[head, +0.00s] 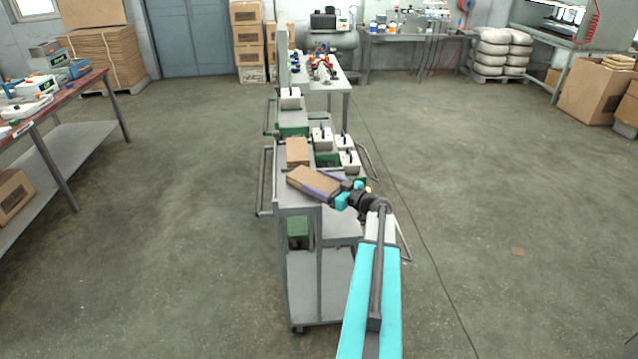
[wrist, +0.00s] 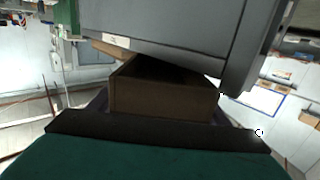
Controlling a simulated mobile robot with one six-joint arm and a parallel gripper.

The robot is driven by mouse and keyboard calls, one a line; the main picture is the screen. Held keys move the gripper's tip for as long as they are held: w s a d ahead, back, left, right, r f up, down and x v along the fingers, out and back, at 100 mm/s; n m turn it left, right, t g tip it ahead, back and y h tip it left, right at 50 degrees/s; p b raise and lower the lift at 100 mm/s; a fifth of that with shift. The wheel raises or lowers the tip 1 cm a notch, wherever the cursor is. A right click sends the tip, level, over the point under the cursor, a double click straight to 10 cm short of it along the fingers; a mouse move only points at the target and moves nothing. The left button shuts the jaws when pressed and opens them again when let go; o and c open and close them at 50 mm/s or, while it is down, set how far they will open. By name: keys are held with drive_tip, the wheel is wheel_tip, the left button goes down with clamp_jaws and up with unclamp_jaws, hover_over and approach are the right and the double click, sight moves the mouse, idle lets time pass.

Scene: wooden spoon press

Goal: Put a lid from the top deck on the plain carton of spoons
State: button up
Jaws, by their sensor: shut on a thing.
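My gripper (head: 327,186) is shut on a brown cardboard lid (head: 308,180), with a purple finger along each side of it. The lid is tilted and shows over the near end of the grey cart's top deck (head: 296,206); I cannot tell whether it touches the deck. In the wrist view the held lid (wrist: 165,98) shows as a brown box shape between the fingers, close to a grey panel. A second brown cardboard piece (head: 297,152) sits on the deck just behind; I cannot tell whether it is a lid or a carton. No carton with visible spoons can be made out.
Several white blocks with black handles (head: 322,138) stand along the carts behind. A further grey table (head: 338,75) holds red and orange items. A red-topped workbench (head: 70,95) stands at the left.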

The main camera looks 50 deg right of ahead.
sight(335, 189)
drive_tip(key=shift+f, duration=0.15)
drive_tip(key=o, duration=1)
drive_tip(key=shift+r, duration=0.2)
drive_tip(key=s, duration=0.4)
drive_tip(key=s+b, duration=0.1)
drive_tip(key=s, duration=0.3)
drive_tip(key=s+d+b, duration=0.1)
drive_tip(key=s, duration=0.3)
drive_tip(key=shift+r, duration=0.25)
